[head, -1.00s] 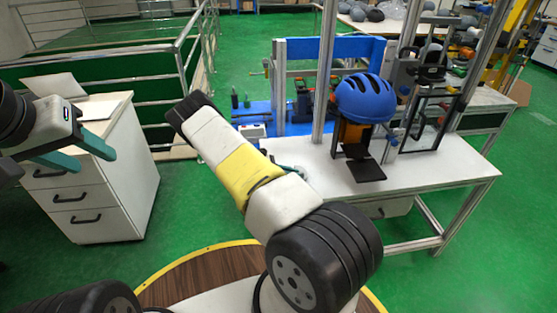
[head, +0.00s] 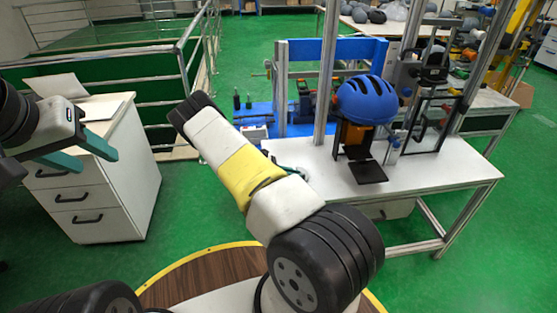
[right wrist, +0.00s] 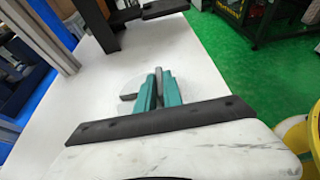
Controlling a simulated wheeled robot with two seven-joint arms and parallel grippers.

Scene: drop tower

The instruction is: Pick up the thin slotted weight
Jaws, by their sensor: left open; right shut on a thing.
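In the right wrist view my right gripper (right wrist: 159,88) is shut, its teal fingers close together low over the white tabletop. A thin grey piece (right wrist: 159,76), which looks like the edge of the thin slotted weight, stands between the fingertips. A light grey round disc (right wrist: 131,88) shows just left of the fingers; I cannot tell whether it is a separate weight lying on the table. In the head view my right arm hides most of this gripper and the weight. My left gripper (head: 88,157) is open and empty at the left, in front of the white drawer cabinet.
The white workbench (head: 330,175) carries a blue helmet (head: 366,100) on a stand with a black plate (head: 367,172). Aluminium posts (head: 327,70) rise from the bench. A drawer cabinet (head: 110,195) stands at left.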

